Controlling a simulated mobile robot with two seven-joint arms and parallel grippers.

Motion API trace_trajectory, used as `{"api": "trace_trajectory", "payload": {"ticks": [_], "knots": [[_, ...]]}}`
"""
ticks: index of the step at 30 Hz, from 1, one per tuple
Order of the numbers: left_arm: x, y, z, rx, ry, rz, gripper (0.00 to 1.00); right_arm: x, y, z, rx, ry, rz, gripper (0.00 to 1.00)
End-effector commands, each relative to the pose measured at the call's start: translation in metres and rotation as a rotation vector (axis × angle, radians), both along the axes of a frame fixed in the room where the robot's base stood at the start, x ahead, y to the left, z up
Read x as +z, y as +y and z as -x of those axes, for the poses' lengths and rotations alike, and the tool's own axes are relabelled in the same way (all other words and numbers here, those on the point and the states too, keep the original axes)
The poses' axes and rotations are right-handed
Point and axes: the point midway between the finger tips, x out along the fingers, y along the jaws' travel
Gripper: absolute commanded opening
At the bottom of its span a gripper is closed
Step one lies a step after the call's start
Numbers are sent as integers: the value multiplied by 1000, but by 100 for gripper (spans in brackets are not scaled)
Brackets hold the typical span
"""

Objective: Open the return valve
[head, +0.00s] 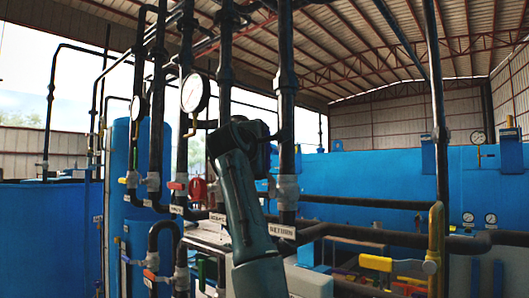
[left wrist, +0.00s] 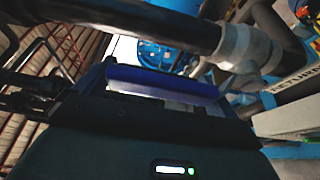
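The RETURN label (head: 282,231) sits at the foot of a dark vertical pipe, just below the grey body of the return valve (head: 287,190). The label also shows at the right edge of the left wrist view (left wrist: 290,78), beside the grey valve body (left wrist: 240,45). My left gripper (head: 262,138) is raised close to this pipe, above the valve body. A purple-blue bar (left wrist: 162,84) lies across the front of the gripper in the left wrist view; I cannot tell whether it is held. The finger gap is not clear. No valve handle is clearly visible. My right gripper is out of view.
Other dark vertical pipes with a pressure gauge (head: 194,92) and a red-handled valve (head: 178,186) stand to the left. A yellow lever (head: 375,262) is on the pipework at lower right. A blue tank (head: 380,180) fills the background.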

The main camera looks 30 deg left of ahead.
Motion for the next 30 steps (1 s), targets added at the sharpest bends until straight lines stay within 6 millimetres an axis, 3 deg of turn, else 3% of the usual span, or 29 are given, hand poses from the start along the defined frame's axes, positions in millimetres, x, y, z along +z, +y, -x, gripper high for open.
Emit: {"api": "trace_trajectory", "payload": {"ticks": [6,10,24,30], "knots": [[-1,-1,1,0,1,-4,95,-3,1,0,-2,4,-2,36],[-2,-4,12,0,-1,-4,95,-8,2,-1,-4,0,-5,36],[-2,-27,106,1,-4,-2,95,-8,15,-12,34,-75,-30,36],[0,-32,125,0,-1,-1,95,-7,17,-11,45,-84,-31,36]]}}
